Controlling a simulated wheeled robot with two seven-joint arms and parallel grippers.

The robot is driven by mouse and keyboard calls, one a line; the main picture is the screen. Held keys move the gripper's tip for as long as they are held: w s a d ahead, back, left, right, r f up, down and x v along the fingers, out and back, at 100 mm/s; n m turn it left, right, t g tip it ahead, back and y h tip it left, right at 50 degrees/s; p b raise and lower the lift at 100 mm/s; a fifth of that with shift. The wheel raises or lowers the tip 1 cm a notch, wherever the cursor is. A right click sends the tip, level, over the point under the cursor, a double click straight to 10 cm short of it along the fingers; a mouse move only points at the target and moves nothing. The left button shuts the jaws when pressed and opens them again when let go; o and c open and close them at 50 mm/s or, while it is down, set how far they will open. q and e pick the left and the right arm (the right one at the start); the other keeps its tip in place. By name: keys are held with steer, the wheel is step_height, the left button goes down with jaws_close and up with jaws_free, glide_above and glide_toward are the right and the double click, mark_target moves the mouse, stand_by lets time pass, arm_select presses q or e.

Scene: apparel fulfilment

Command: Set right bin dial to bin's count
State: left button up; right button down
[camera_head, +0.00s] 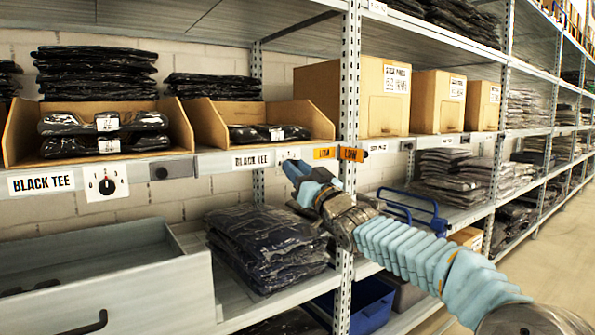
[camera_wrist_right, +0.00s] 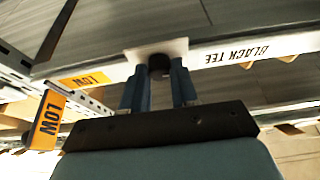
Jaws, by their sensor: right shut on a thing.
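The right cardboard bin (camera_head: 316,116) sits on the shelf and holds a low layer of dark bagged garments (camera_head: 262,133); I cannot count them surely. Below it, on the shelf edge, is a white dial plate (camera_head: 287,155), partly covered by my right gripper (camera_head: 297,172). In the right wrist view, the gripper's blue fingers (camera_wrist_right: 158,92) close around the dial's black knob (camera_wrist_right: 158,64) on its white plate (camera_wrist_right: 176,46). The knob's setting is hidden. My left gripper is not in view.
The left bin (camera_head: 183,128) holds stacked bagged garments; its dial (camera_head: 107,186) is beside a BLACK TEE label (camera_head: 41,183). Orange LOW tags (camera_head: 351,154) and a shelf upright (camera_head: 349,80) stand close to the right gripper. A grey drawer (camera_head: 130,285) juts out at lower left.

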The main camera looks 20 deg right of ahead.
steer(key=shift+s+a+r+m+h+b, duration=0.1)
steer(key=shift+m+h+b, duration=0.1)
steer(key=shift+m+h, duration=1.2)
steer(key=shift+w+a+r+m+h+b, duration=0.1)
steer(key=shift+m+h+b, duration=0.3)
steer(key=shift+m, duration=1.95)
steer(key=shift+s+a+m+h+b, duration=0.1)
steer(key=shift+m+h, duration=1)
steer(key=shift+m, duration=0.75)
steer(key=c, duration=0.9)
jaws_free()
steer(key=shift+o, duration=0.2)
steer(key=shift+s+f, duration=0.1)
